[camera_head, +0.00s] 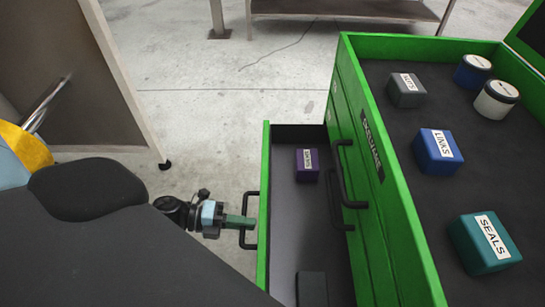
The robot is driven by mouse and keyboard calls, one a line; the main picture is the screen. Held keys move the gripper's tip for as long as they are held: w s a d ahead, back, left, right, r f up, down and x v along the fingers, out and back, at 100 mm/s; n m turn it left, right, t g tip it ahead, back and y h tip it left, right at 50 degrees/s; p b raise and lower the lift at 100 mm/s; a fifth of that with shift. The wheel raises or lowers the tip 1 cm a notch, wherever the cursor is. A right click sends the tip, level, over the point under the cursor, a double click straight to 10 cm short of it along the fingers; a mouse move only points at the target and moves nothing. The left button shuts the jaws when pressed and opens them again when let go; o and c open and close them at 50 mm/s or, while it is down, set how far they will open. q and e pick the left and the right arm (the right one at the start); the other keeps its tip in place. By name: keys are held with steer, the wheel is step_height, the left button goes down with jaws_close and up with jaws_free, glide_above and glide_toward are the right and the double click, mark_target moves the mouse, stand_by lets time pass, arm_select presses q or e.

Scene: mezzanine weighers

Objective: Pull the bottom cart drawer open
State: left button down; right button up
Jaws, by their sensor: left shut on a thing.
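The green cart (362,128) stands at the right. Its low drawer (265,175) is out to the left, with a green front and a dark inside. A black bar handle (246,240) is on the drawer's front. My left gripper (243,222) is shut on this handle, its greenish fingers around the bar. Inside the drawer are a purple labelled box (307,165) and a dark box (311,288) near the bottom edge of the view. My right gripper is not in view.
Two black handles of closed drawers, one (347,180) nearer the top, stick out over the open drawer. The cart top holds several labelled boxes and jars, such as a blue box (438,152) and a teal box (485,243). Bare concrete floor (220,120) lies left of the drawer.

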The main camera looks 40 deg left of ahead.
arm_select(q)
steer(key=shift+f+v, duration=0.2)
steer(key=shift+v, duration=0.7)
steer(key=shift+f+v, duration=0.15)
steer(key=shift+v, duration=0.8)
steer(key=shift+f+v, duration=0.2)
steer(key=shift+v, duration=0.7)
steer(key=shift+a, duration=0.1)
steer(key=c, duration=1.5)
jaws_free()
steer(key=shift+c, duration=0.2)
steer(key=v, duration=0.8)
